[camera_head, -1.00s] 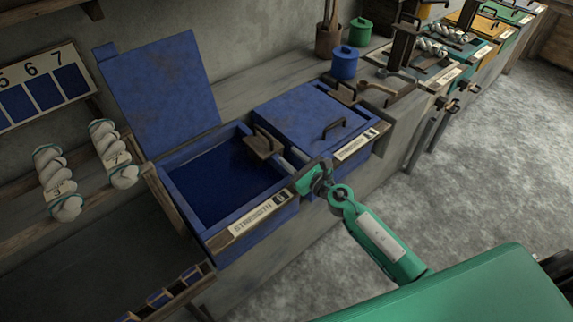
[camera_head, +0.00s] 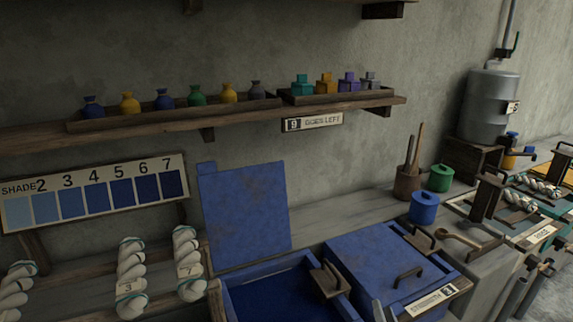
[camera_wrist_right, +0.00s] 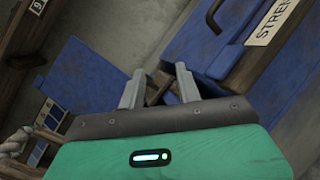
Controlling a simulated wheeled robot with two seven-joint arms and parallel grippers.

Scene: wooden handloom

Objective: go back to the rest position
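My right gripper (camera_head: 384,311) shows only as two grey fingertips at the bottom edge of the head view, in front of the blue vats. In the right wrist view its two fingers (camera_wrist_right: 160,90) stand apart, with a brown wooden piece visible beyond the gap; I see nothing gripped. The left vat (camera_head: 265,298) has its blue lid (camera_head: 245,215) raised against the wall. The right vat's lid (camera_head: 375,262) is closed, with a dark handle on top. My left gripper is not in view.
A shelf (camera_head: 230,117) with several small bottles and colored blocks runs along the wall. A numbered shade board (camera_head: 100,192) and yarn skeins (camera_head: 132,278) are at left. Blue and green pots (camera_head: 424,208) stand behind the right vat. A metal tank (camera_head: 487,108) is at far right.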

